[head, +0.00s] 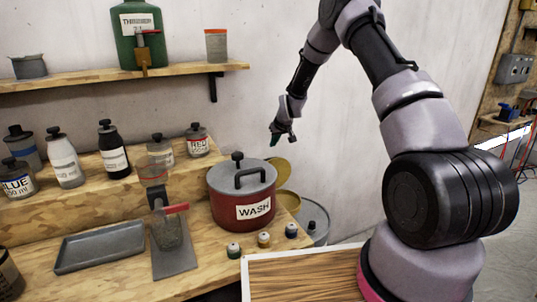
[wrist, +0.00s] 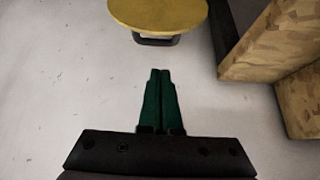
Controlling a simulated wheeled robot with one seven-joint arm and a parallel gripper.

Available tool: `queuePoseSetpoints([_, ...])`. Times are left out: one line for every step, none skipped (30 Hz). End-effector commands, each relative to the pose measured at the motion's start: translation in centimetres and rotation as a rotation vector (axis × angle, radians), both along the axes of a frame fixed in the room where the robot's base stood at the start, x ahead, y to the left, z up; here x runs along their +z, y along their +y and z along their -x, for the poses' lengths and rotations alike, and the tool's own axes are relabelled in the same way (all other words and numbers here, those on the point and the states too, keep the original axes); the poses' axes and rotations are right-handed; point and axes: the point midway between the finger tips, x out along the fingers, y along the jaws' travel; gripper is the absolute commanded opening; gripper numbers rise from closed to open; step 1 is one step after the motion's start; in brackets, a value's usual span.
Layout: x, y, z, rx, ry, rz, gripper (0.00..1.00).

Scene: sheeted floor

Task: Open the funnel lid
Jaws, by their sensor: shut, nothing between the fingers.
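A yellow round piece (head: 280,166), seemingly the funnel lid, shows behind the red pot in the head view. A second yellow rounded part (head: 287,203), perhaps the funnel body, shows below it. The pot hides much of both, so I cannot tell how far the lid stands open. In the wrist view a yellow disc (wrist: 158,12) with a dark handle (wrist: 155,40) on its near edge is cut off by the top of the picture. My gripper (head: 277,137) hangs above the yellow parts. Its green fingers (wrist: 160,72) are shut and empty, apart from the handle.
The red WASH pot (head: 228,204) with a grey lid stands on the bench's right end, beside the yellow parts. A grey drum (head: 316,217) stands on the floor beyond the bench. Wooden bench edges (wrist: 262,45) fill the wrist view's upper right. The wall (head: 330,140) is close behind.

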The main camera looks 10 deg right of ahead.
Motion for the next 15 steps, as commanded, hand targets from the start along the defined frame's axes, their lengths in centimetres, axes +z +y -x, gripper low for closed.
queuePoseSetpoints([-0.1,0.1,0.0,0.016,-0.008,0.008,0.00])
queuePoseSetpoints([-0.2,0.1,-0.1,0.023,-0.012,0.012,0.00])
queuePoseSetpoints([-0.5,0.2,-0.3,0.027,-0.014,0.014,0.00])
queuePoseSetpoints([-0.8,0.3,-0.5,0.027,-0.014,0.014,0.00])
queuePoseSetpoints([-1.2,0.4,-0.7,0.026,-0.014,0.013,0.00])
queuePoseSetpoints([-1.7,0.5,-1.0,0.027,-0.013,0.013,0.00])
queuePoseSetpoints([-2.1,0.6,-1.3,0.026,-0.012,0.012,0.00])
queuePoseSetpoints([-2.6,0.7,-1.6,0.026,-0.012,0.013,0.00])
queuePoseSetpoints([-3.2,0.8,-2.0,0.025,-0.011,0.012,0.00])
queuePoseSetpoints([-3.7,0.9,-2.3,0.025,-0.011,0.012,0.00])
queuePoseSetpoints([-4.2,1.0,-2.7,0.024,-0.012,0.013,0.00])
queuePoseSetpoints([-4.8,1.1,-3.1,0.024,-0.011,0.012,0.00])
queuePoseSetpoints([-5.2,1.2,-3.4,0.024,-0.011,0.012,0.00])
queuePoseSetpoints([-5.7,1.3,-3.7,0.024,-0.011,0.012,0.00])
queuePoseSetpoints([-6.1,1.4,-4.0,0.024,-0.011,0.012,0.00])
